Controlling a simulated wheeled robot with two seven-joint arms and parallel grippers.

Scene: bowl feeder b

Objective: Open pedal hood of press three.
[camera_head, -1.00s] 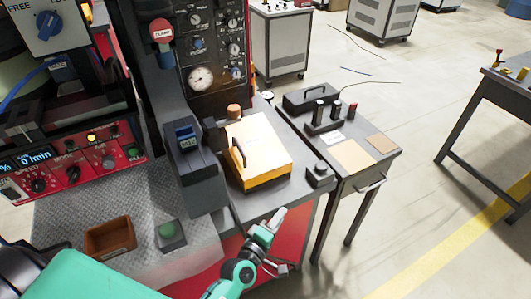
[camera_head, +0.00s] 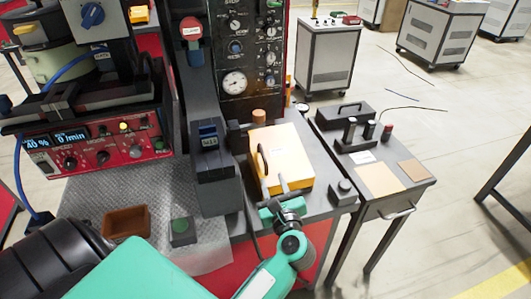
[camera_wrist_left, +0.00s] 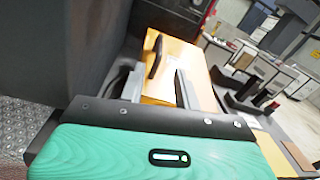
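The pedal hood, a yellow box-like cover (camera_head: 288,152) with a black bar handle (camera_head: 262,163) on its left side, sits down on the grey bench beside the dark press column. I cannot tell whether a finger touches the hood. Whatever is under the hood is hidden. My right gripper is not in view.
A black column (camera_head: 212,165) with a blue-topped block stands left of the hood. A small black button box (camera_head: 342,192) is to its right. A gauge panel (camera_head: 245,60) rises behind. A side table (camera_head: 400,200) stands at right, and a brown tray (camera_head: 126,222) at left.

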